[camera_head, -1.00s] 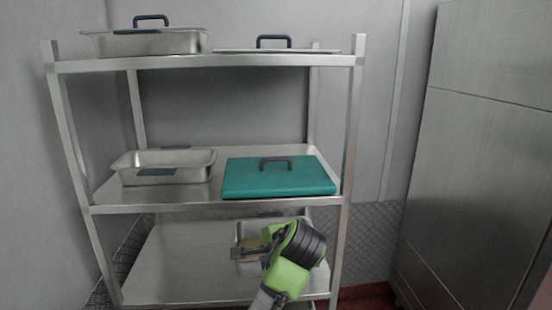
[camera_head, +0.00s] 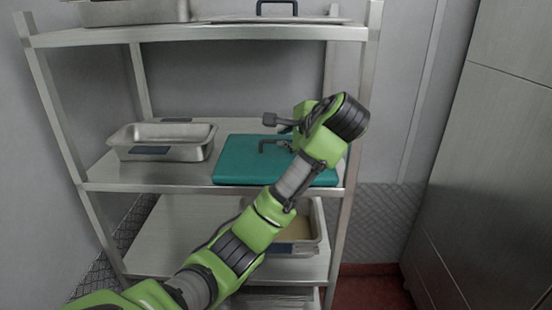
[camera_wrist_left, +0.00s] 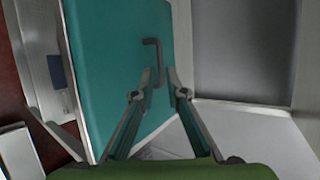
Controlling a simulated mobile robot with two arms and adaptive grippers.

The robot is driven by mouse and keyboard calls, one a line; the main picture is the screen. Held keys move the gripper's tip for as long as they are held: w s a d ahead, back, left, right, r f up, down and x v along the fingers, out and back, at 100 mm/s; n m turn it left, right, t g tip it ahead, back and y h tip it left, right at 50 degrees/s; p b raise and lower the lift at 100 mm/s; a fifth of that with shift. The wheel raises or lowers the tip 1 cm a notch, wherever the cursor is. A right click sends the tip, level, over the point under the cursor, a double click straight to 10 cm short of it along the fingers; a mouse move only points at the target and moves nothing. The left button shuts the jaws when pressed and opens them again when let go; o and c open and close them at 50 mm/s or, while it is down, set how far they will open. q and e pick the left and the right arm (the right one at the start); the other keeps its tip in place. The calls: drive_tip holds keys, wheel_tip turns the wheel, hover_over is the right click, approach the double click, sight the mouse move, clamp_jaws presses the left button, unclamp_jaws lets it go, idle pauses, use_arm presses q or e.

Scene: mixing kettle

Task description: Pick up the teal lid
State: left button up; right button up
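The teal lid (camera_head: 235,165) lies flat on the middle shelf, on its right side, with a dark handle on top. My left gripper (camera_head: 277,122) is above the lid near the handle, and my arm covers the lid's right part. In the left wrist view the lid (camera_wrist_left: 105,60) fills the left and middle. The fingers (camera_wrist_left: 160,75) are apart, and the dark handle (camera_wrist_left: 154,48) shows at the fingertips, close to the left finger. I cannot tell whether they touch. My right gripper is not in view.
An empty steel pan (camera_head: 160,143) stands left of the lid on the middle shelf (camera_head: 105,170). The top shelf (camera_head: 200,34) above holds a steel pan and a flat lid. A pan (camera_head: 313,240) with beige contents stands below. Rack posts and a cabinet (camera_head: 490,150) are right.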

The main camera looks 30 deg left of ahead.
sight(276, 141)
use_arm(q)
drive_tip(key=w+a+f, duration=0.2)
drive_tip(key=w, duration=0.1)
drive_tip(key=shift+a+f, duration=0.25)
drive_tip(key=shift+f, duration=0.1)
drive_tip(key=shift+w+a+f+p, duration=0.1)
drive_tip(key=shift+a+p, duration=0.2)
drive_tip(key=p+x, duration=0.1)
drive_tip(key=x, duration=0.4)
drive_tip(key=shift+w+d, duration=0.2)
drive_tip(key=shift+s, duration=0.1)
drive_tip(key=shift+d, duration=0.1)
clamp_jaws()
drive_tip(key=shift+r, duration=0.2)
